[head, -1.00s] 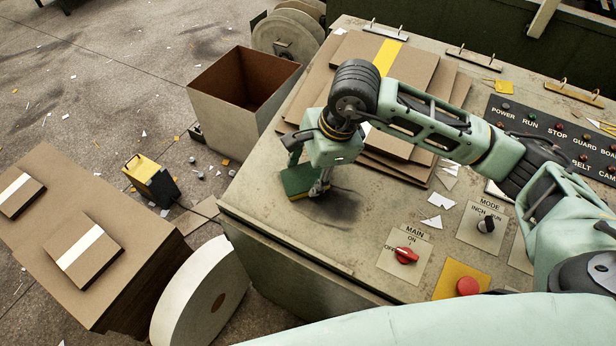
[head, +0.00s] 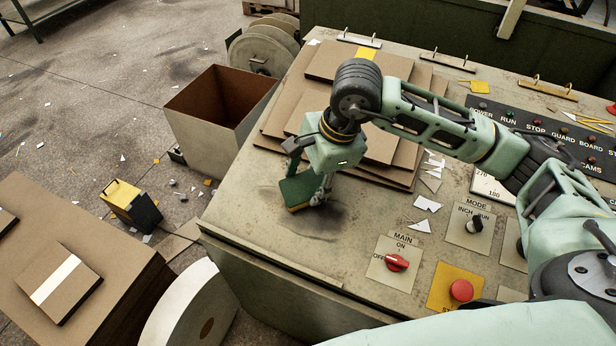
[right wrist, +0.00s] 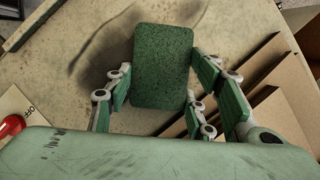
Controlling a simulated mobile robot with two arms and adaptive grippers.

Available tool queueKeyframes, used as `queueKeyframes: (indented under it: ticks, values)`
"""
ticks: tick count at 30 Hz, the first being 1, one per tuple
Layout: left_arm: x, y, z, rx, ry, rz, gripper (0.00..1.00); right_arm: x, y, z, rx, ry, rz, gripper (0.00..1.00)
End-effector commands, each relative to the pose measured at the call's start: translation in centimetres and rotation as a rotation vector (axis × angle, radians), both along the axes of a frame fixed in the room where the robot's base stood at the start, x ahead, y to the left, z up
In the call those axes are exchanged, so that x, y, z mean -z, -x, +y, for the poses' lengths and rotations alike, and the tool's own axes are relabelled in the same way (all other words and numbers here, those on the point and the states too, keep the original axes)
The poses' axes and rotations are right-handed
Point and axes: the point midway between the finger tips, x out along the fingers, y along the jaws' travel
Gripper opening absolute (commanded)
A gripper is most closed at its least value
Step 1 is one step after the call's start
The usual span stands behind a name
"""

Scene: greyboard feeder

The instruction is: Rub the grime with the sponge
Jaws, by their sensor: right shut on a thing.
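The sponge (head: 299,192) is green on top with a yellow underside. My right gripper (head: 310,186) is shut on it, over the left part of the machine top. In the right wrist view the sponge (right wrist: 163,66) shows its green face between the fingers (right wrist: 160,100). The grime (head: 328,217) is a dark smudge on the beige top. It spreads around and in front of the sponge, and the sponge hides part of it. In the right wrist view the grime (right wrist: 108,47) lies left of and beyond the sponge. Whether the sponge touches the top is hard to tell. My left gripper is not in view.
Stacked greyboard sheets (head: 330,65) lie behind the gripper. The red MAIN knob (head: 397,263), MODE switch (head: 475,223) and red button (head: 461,290) are at the front right. Paper scraps (head: 427,204) lie nearby. An open brown box (head: 215,131) stands left of the machine.

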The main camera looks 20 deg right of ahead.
Motion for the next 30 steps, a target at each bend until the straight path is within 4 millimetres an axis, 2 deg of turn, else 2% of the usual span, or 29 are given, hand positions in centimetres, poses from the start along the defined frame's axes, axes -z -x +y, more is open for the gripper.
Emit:
queueKeyframes:
  ticks: [7, 14, 21, 30]
  values:
    - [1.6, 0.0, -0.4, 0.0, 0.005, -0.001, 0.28, 1.1, 1.3, 1.5, -0.004, -0.001, -0.002, 0.29]
    - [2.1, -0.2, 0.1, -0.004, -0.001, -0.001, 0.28, 1.3, 2.2, 2.2, -0.005, 0.0, 0.002, 0.29]
    - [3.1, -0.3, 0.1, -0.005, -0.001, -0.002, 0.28, 1.8, 3.6, 3.6, -0.006, 0.0, 0.005, 0.29]
    - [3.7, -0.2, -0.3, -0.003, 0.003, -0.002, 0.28, 2.0, 4.4, 4.4, -0.005, -0.001, 0.005, 0.29]
